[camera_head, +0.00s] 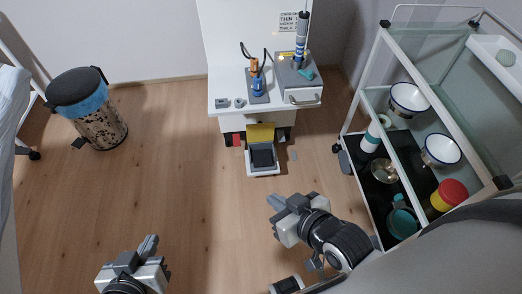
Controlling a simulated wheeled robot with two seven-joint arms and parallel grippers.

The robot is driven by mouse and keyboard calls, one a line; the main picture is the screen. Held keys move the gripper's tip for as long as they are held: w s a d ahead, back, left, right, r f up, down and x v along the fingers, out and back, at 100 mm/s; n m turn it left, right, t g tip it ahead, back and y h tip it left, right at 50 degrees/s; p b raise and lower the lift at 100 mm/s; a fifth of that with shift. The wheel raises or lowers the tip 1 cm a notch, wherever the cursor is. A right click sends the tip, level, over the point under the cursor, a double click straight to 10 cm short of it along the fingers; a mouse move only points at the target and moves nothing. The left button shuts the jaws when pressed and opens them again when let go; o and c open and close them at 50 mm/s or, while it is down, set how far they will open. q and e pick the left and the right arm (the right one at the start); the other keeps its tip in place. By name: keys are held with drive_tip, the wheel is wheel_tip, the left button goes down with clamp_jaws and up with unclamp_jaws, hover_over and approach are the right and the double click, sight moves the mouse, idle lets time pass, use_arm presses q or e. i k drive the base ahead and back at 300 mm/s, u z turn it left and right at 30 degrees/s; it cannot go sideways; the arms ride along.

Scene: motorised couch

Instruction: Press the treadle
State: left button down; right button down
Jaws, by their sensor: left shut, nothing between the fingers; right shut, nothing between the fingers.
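The treadle (262,156) is a dark pad in a light frame on the floor, in front of the white workbench, with a yellow panel (260,132) just above and behind it. My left gripper (149,243) is shut and empty at the bottom left, well in front of the treadle and to its left. My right gripper (275,203) is shut and empty, nearer to me than the treadle and slightly to its right. Neither gripper appears to touch anything. The treadle is in plain view, but its exact tilt is hard to tell.
The white bench (228,90) bears an orange and blue tool (257,84) and a grey box (299,85). A glass-shelved trolley (362,95) with bowls and cups stands at the right. A bin (101,127) stands at the left. The wooden floor between is clear.

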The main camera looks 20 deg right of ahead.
sight(261, 158)
drive_tip(key=z, duration=0.55)
drive_tip(key=k, duration=0.65)
drive_tip(key=z, duration=0.75)
drive_tip(key=i, duration=0.85)
drive_tip(key=u, duration=0.85)
drive_tip(key=i, duration=1)
drive_tip(key=u, duration=1.05)
